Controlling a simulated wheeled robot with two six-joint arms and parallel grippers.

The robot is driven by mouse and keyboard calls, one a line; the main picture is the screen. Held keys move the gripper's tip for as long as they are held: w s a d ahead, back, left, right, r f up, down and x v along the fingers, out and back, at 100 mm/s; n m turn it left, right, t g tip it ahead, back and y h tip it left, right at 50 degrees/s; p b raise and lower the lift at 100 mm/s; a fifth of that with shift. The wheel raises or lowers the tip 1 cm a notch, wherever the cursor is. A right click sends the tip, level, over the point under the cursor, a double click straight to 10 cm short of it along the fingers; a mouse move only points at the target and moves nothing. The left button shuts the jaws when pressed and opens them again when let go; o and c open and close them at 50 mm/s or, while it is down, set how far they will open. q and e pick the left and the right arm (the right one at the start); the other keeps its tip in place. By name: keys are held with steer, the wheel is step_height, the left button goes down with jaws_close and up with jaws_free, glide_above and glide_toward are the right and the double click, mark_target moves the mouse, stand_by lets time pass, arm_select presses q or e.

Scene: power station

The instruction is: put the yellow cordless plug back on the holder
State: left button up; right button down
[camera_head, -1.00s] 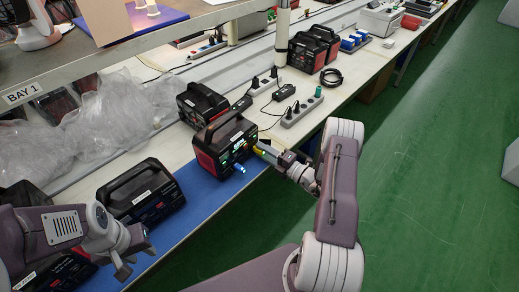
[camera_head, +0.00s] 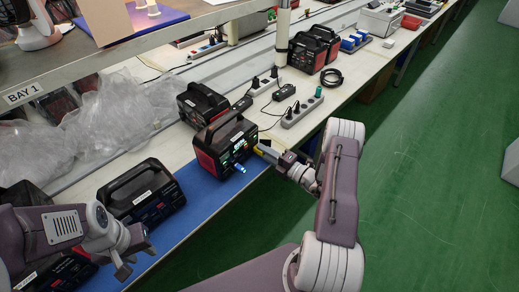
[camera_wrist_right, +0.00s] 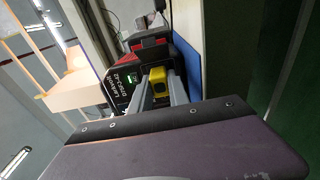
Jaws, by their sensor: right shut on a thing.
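The yellow plug (camera_head: 258,150) is at the right edge of the front of a red and black power station (camera_head: 226,145). My right gripper (camera_head: 264,152) is shut on the plug; in the right wrist view the plug (camera_wrist_right: 160,82) sits between the two grey fingers, close to the station. I cannot tell whether it is in a socket. A blue plug (camera_head: 239,168) sticks out of the station's front. My left gripper (camera_head: 134,263) is empty and open at lower left.
Another power station (camera_head: 140,192) stands on the blue mat (camera_head: 200,196), to the left. A black charger (camera_head: 284,92) and a white power strip (camera_head: 263,83) lie near the grey strip. Crumpled plastic wrap (camera_head: 100,125) covers the back left. The green floor is clear on the right.

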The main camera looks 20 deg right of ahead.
steer(key=shift+s+d, duration=0.1)
steer(key=shift+s, duration=0.05)
steer(key=shift+p+v, duration=0.4)
steer(key=shift+v, duration=1.5)
